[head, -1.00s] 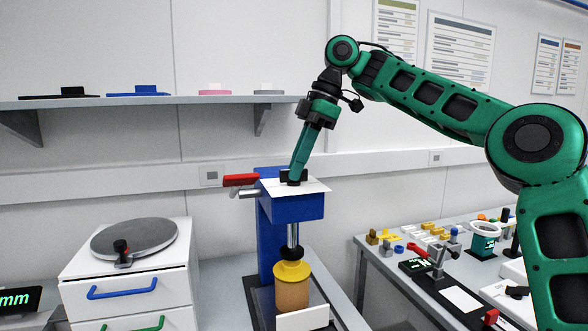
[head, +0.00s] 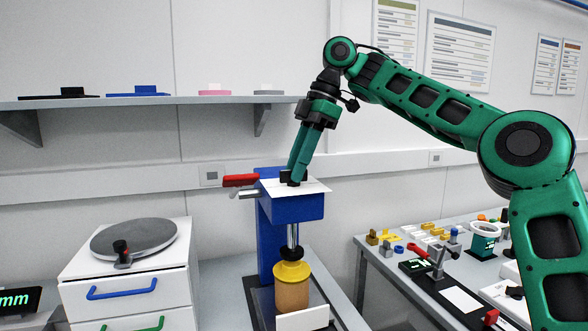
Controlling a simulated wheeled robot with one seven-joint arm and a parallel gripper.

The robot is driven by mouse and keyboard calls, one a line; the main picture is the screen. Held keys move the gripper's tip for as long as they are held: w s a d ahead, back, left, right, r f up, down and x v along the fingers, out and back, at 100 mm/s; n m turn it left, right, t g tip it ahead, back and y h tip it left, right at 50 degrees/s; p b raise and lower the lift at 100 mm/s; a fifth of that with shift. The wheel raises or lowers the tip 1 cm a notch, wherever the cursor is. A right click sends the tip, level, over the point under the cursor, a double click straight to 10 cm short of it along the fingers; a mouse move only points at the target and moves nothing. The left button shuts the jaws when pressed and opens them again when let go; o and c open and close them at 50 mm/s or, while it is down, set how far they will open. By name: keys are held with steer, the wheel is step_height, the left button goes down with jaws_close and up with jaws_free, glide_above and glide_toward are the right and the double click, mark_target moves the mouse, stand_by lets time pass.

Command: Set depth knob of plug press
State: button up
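The plug press (head: 296,206) is blue, with a white plate on its top. The depth knob is on that plate, mostly hidden behind the black fingertips of my gripper (head: 292,177). My gripper points down at a slant, its two green fingers seen side by side, and its tips are closed around the knob. Below the press head, a metal rod runs down to a black collar above a yellow flange (head: 292,271) on a tan cylinder (head: 292,293).
A red lever (head: 240,180) sticks out left of the press head. A white drawer unit with a grey round plate (head: 135,238) stands left. A wall shelf (head: 200,101) hangs above. A bench (head: 385,262) with small parts is at right.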

steer(key=shift+w+d+r, duration=0.1)
steer(key=shift+d+r, duration=0.05)
steer(key=shift+r, duration=0.35)
steer(key=v, duration=0.6)
steer(key=shift+r, duration=0.2)
